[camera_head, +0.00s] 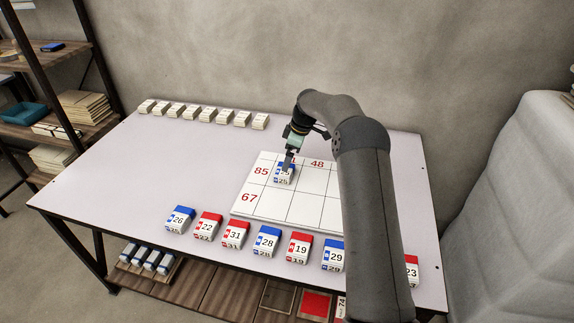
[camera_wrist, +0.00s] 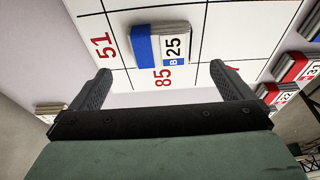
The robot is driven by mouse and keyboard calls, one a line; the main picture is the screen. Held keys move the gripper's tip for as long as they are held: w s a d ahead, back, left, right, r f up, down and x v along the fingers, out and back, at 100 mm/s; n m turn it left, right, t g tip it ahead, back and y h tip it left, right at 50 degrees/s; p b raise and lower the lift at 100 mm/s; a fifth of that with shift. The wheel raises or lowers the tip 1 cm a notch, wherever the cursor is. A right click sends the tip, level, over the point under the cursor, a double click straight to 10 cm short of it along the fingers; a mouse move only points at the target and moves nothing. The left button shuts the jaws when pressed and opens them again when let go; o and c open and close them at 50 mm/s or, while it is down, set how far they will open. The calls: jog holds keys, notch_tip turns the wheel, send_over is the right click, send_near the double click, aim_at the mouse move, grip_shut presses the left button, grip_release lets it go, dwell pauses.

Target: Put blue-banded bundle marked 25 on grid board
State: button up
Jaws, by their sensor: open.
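The blue-banded bundle marked 25 (camera_head: 284,175) lies on the white grid board (camera_head: 322,209). It is in the cell beside the red row label 85 and the column label 51; the wrist view shows both labels. In the wrist view the bundle (camera_wrist: 146,46) lies flat beyond my fingertips, not between them, close to one cell line. My gripper (camera_head: 288,161) is just above and behind the bundle in the head view. In the wrist view my gripper (camera_wrist: 160,72) has its fingers wide apart with nothing between them.
A front row of blue- and red-banded bundles, such as 26 (camera_head: 180,219) and 19 (camera_head: 299,247), lines the table. Several pale bundles (camera_head: 203,114) stand at the back left. The table's left middle (camera_head: 150,165) is clear. My arm hides the board's right part.

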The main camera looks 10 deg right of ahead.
jog(key=v, duration=0.5)
